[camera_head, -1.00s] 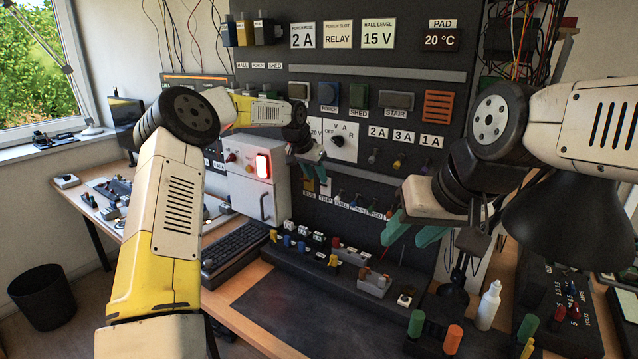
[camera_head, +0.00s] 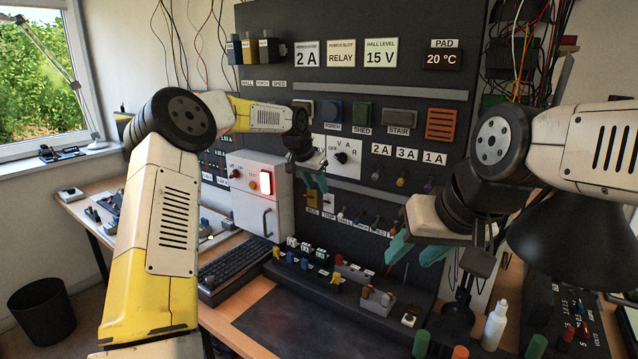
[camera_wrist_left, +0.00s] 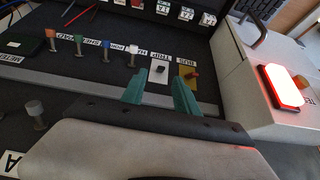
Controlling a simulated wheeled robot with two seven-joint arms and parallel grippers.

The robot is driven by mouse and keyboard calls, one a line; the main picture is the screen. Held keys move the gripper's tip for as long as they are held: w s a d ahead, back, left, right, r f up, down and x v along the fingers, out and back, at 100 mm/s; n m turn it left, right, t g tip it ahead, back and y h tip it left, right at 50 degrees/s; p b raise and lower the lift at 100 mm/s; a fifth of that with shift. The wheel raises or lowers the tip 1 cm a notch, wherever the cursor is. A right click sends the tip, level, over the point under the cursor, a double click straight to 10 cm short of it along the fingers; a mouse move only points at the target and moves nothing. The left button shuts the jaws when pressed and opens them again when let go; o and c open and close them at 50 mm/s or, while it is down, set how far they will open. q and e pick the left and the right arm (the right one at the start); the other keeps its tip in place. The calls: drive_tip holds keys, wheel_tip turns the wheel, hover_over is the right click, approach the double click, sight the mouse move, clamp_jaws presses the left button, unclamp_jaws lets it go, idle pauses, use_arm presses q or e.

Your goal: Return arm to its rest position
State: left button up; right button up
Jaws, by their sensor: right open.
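My left gripper (camera_head: 314,182) hangs in front of the dark wiring panel, below and left of the round selector dial (camera_head: 341,158). Its teal fingers also show in the left wrist view (camera_wrist_left: 160,92), spread apart with nothing between them. There they point towards the white and yellow plates with small toggles, marked TRIP (camera_wrist_left: 159,70) and BUS (camera_wrist_left: 188,75). I cannot tell whether they touch the panel. My right gripper (camera_head: 417,250) is open and empty in front of the panel's lower right part, above the bench.
A white box with a lit red button (camera_head: 266,182) stands left of my left gripper. Below are a keyboard (camera_head: 236,268) and a rack of coloured plugs (camera_head: 309,262). A black lamp shade (camera_head: 570,235) and a white bottle (camera_head: 494,325) are at the right. The dark mat (camera_head: 300,325) is clear.

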use_arm(q)
drive_tip(key=s+a+r+n+y, duration=0.15)
drive_tip(key=s+r, duration=0.25)
drive_tip(key=s, duration=0.4)
drive_tip(key=s+a+r, duration=0.3)
drive_tip(key=s, duration=0.4)
drive_tip(key=s+a+r+y, duration=0.15)
drive_tip(key=s+r, duration=0.25)
drive_tip(key=s, duration=0.4)
drive_tip(key=s+a+f+n, duration=0.1)
drive_tip(key=s+a, duration=0.1)
drive_tip(key=s, duration=0.5)
drive_tip(key=s+a+f+n+h, duration=0.1)
drive_tip(key=s+a+n, duration=0.1)
drive_tip(key=s, duration=0.6)
drive_tip(key=s+a+f+n+t+h, duration=0.1)
drive_tip(key=s+a+f, duration=0.1)
drive_tip(key=s, duration=0.6)
drive_tip(key=shift+a+n, duration=0.3)
drive_tip(key=shift+n, duration=0.05)
